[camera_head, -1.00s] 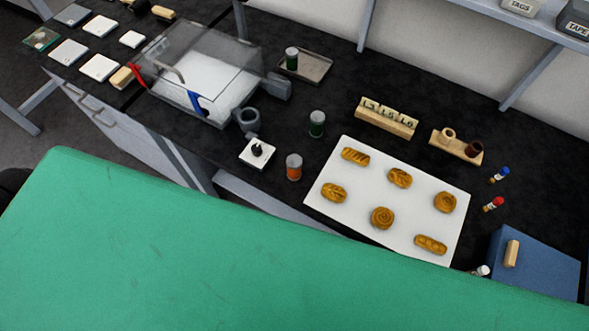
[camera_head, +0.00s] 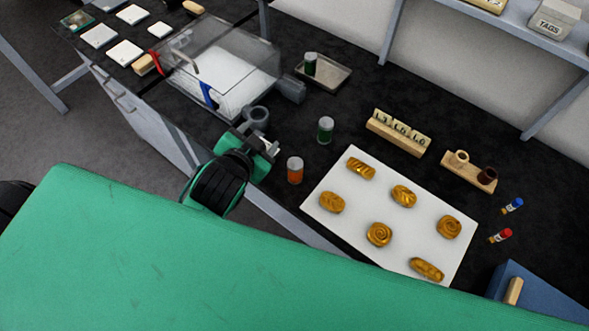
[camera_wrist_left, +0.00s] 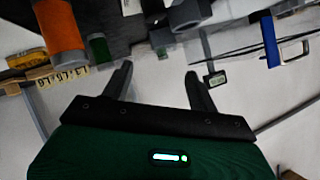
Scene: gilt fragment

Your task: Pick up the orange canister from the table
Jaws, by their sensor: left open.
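The orange canister (camera_head: 295,171), a small orange cylinder with a pale lid, stands upright on the black table left of the white board. My left gripper (camera_head: 262,147) is over the table's near edge, left of the canister and apart from it. In the left wrist view the canister (camera_wrist_left: 62,30) shows at upper left, outside the jaws. The left gripper's two fingers (camera_wrist_left: 158,82) are spread with nothing between them. My right gripper is not in view.
A green canister (camera_head: 325,130) stands just behind the orange one. The white board (camera_head: 345,225) with several golden pieces lies to the right. A clear box (camera_head: 222,65) and grey ring (camera_head: 257,116) stand behind the gripper. A metal tray (camera_head: 328,77) holds another green canister.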

